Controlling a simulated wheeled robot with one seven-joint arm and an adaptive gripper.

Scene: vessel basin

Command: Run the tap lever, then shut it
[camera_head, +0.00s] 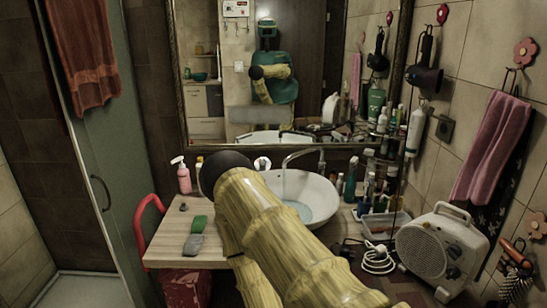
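The tap (306,153) is a slim metal spout that rises behind the right part of the white basin (328,193) and arches left over it. I cannot make out its lever clearly or tell whether it is open or shut. Bluish water (308,212) seems to lie in the bowl; I cannot tell whether a stream falls from the spout. My yellow arm crosses the front of the basin and hides its near left part. My gripper is not in view.
A pink pump bottle (183,176) and a green-and-grey brush (196,236) are on the wooden counter (165,247) at left. Several bottles crowd the basin's right side. A white fan heater (441,251) and a coiled white cable (378,259) lie front right. A mirror (240,110) hangs behind.

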